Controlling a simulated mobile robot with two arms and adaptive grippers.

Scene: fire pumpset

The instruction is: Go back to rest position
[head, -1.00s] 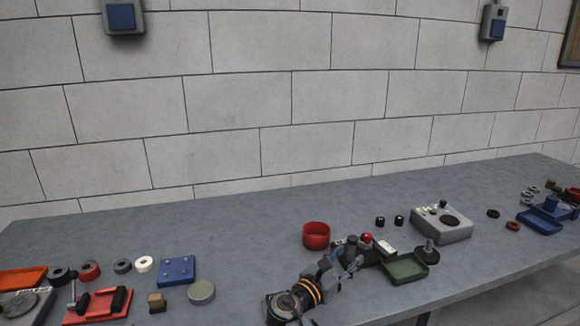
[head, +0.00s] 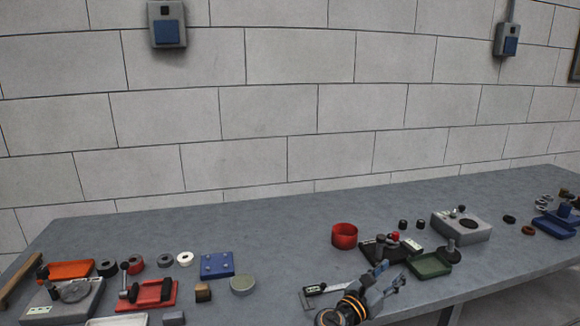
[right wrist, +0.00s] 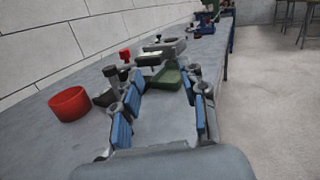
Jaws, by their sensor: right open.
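My right gripper (head: 391,283) is low over the front of the grey bench, in front of the black block with a red knob (head: 385,250) and the green tray (head: 430,265). In the right wrist view its two blue-padded fingers (right wrist: 160,112) are spread apart with nothing between them. The green tray (right wrist: 167,79) shows beyond the fingers, and a red round bowl (right wrist: 69,104) stands to their left. My left gripper is out of view.
The bench (head: 290,222) has bare surface in its middle. A grey box with a dark disc (head: 462,226) stands behind the green tray. A red fixture (head: 147,294), a blue plate (head: 217,265) and several rings lie at left. A bench edge drops away at right in the wrist view.

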